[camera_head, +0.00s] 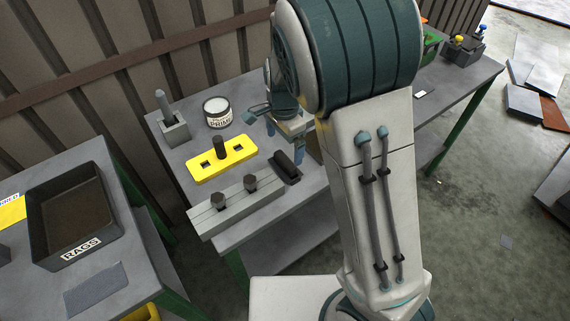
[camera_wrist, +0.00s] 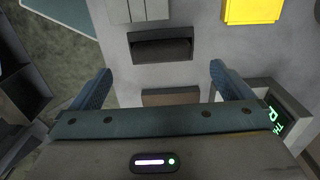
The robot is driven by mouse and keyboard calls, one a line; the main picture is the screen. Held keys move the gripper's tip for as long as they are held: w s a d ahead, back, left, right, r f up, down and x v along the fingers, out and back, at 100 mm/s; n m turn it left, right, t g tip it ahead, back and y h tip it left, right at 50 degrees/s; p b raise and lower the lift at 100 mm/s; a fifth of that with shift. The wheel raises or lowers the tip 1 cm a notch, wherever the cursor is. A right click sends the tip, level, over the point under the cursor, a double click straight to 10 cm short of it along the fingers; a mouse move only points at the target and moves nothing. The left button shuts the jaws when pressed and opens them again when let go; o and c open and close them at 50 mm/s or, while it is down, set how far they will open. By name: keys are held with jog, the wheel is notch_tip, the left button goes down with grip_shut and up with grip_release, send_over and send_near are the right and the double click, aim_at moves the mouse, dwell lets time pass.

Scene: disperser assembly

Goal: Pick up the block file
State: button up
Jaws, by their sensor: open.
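My gripper (camera_wrist: 160,80) is open, with its two blue fingers spread above the grey bench. In the head view my gripper (camera_head: 285,143) is partly hidden by my arm. A brown block (camera_wrist: 170,97) lies between the fingers in the wrist view, its near side hidden by the gripper body. A black block-shaped piece with a hollowed side (camera_wrist: 160,47) lies just beyond the fingertips; it also shows in the head view (camera_head: 287,168), next to the grey bar. I cannot tell for sure which of these two is the block file. Nothing is held.
A grey bar with two bolts (camera_head: 235,204), a yellow plate with a post (camera_head: 222,160), a paint can (camera_head: 217,112) and a grey block with a pin (camera_head: 175,130) share the bench. A device with a green display (camera_wrist: 285,117) is right of my gripper. A RAGS tray (camera_head: 75,215) stands left.

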aim_at(285, 159)
jog(key=shift+w+d+f+p, duration=0.1)
jog(key=shift+f+p, duration=0.15)
jog(key=shift+f, duration=1.65)
jog(key=shift+w+d+f+p, duration=0.1)
jog(key=shift+f+p, duration=0.15)
jog(key=shift+f, duration=1.6)
jog(key=c, duration=1.2)
